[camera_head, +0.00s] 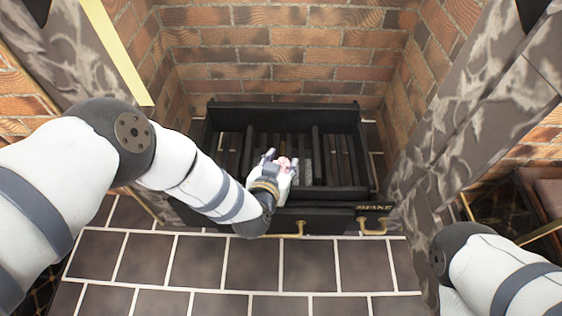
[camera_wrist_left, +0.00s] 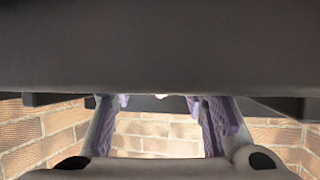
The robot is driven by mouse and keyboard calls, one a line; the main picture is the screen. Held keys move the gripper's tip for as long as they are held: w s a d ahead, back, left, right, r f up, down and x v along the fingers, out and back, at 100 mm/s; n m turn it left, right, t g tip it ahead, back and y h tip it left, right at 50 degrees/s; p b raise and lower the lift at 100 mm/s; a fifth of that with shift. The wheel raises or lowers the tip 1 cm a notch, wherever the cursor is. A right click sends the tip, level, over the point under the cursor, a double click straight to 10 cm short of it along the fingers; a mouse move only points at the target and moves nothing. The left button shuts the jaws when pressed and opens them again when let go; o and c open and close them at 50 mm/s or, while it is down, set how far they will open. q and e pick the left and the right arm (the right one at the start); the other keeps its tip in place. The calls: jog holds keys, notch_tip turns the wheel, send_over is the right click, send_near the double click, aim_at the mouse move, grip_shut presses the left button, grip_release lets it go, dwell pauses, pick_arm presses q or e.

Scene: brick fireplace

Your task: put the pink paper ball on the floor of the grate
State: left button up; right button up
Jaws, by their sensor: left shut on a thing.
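The pink paper ball (camera_head: 284,163) is between the fingers of my left gripper (camera_head: 278,162) in the head view. The gripper is shut on it, over the front part of the black grate (camera_head: 358,140). The grate's floor is made of dark bars (camera_head: 316,152) with gaps between them. How high the ball is above the bars I cannot tell. In the left wrist view the two purple-padded fingers (camera_wrist_left: 165,125) show, with only a sliver of pink (camera_wrist_left: 190,97) between them below a dark surface. My right gripper is out of the head view; only part of that arm shows.
The grate stands in a brick fireplace (camera_head: 270,50). A black front with brass handles (camera_head: 300,229) and a plate marked "SHAKE" (camera_head: 374,208) lies below it. Marble sides (camera_head: 440,130) flank the opening. Dark tiles (camera_head: 250,265) cover the hearth in front and are clear.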

pick_arm(q)
jog(key=o, duration=0.7)
jog(key=shift+o, duration=0.2)
jog(key=shift+r, duration=0.1)
jog(key=p+v, duration=0.6)
jog(key=v, duration=0.6)
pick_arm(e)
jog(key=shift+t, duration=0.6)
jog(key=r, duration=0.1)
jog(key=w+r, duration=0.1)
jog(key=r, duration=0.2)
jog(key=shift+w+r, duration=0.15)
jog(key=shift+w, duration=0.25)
